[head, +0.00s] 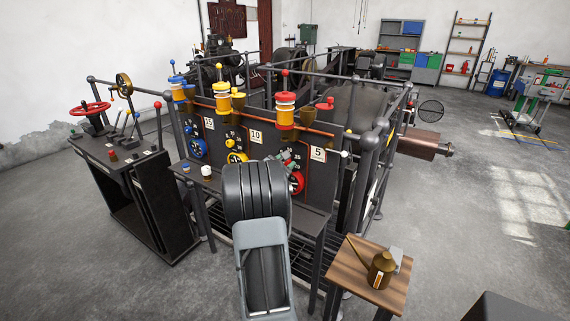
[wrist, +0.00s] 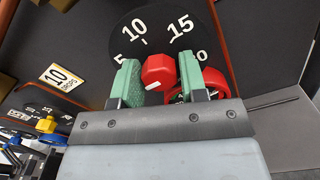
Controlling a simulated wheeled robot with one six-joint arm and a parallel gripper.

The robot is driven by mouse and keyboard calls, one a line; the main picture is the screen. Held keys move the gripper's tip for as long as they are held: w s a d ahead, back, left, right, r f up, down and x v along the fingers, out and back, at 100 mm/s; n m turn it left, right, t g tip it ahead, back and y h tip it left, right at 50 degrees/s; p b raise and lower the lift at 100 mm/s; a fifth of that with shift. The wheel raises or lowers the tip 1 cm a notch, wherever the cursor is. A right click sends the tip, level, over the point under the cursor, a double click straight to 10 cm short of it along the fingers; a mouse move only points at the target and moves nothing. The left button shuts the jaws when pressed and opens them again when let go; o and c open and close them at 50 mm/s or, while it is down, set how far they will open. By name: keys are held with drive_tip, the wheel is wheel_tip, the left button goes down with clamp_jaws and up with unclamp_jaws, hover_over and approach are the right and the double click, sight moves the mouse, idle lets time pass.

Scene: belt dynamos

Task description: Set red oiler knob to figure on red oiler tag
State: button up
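The red oiler knob (wrist: 158,72) is a small red hexagonal knob on a black dial (wrist: 128,22). The figures 10 and 15 are clear on the dial; a 5 is partly hidden at left, and a figure ending in 0 at right. The knob's white mark points to the lower left in the wrist view. The red oiler tag (head: 318,154) reads 5 in the head view. My gripper (wrist: 160,80) has its green pads on either side of the knob, very close to it. Whether they press on it is unclear. In the head view my arm hides part of this area.
A red handwheel (wrist: 205,85) sits just right of the knob, behind my right finger. The yellow oiler tag (wrist: 62,77) reads 10, with its yellow knob (wrist: 45,125) to the left. A wooden stand (head: 372,277) with a brass oil can (head: 381,269) is at front right.

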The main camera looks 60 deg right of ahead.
drive_tip(key=c, duration=0.5)
drive_tip(key=shift+c, duration=0.2)
drive_tip(key=shift+f+b, duration=0.15)
drive_tip(key=shift+b, duration=0.3)
drive_tip(key=shift+f+m+b, duration=0.15)
drive_tip(key=shift+m+b, duration=0.15)
drive_tip(key=shift+b, duration=0.25)
drive_tip(key=m+b, duration=0.2)
drive_tip(key=b, duration=0.4)
drive_tip(key=shift+f+m, duration=0.15)
drive_tip(key=shift+m, duration=0.15)
drive_tip(key=m+b, duration=0.1)
drive_tip(key=b, duration=0.1)
drive_tip(key=m+b, duration=0.1)
drive_tip(key=b, duration=0.2)
drive_tip(key=shift+r+m, duration=0.25)
drive_tip(key=shift+m, duration=0.15)
drive_tip(key=shift+b, duration=0.45)
drive_tip(key=shift+r+m, duration=0.2)
drive_tip(key=shift+m, duration=0.1)
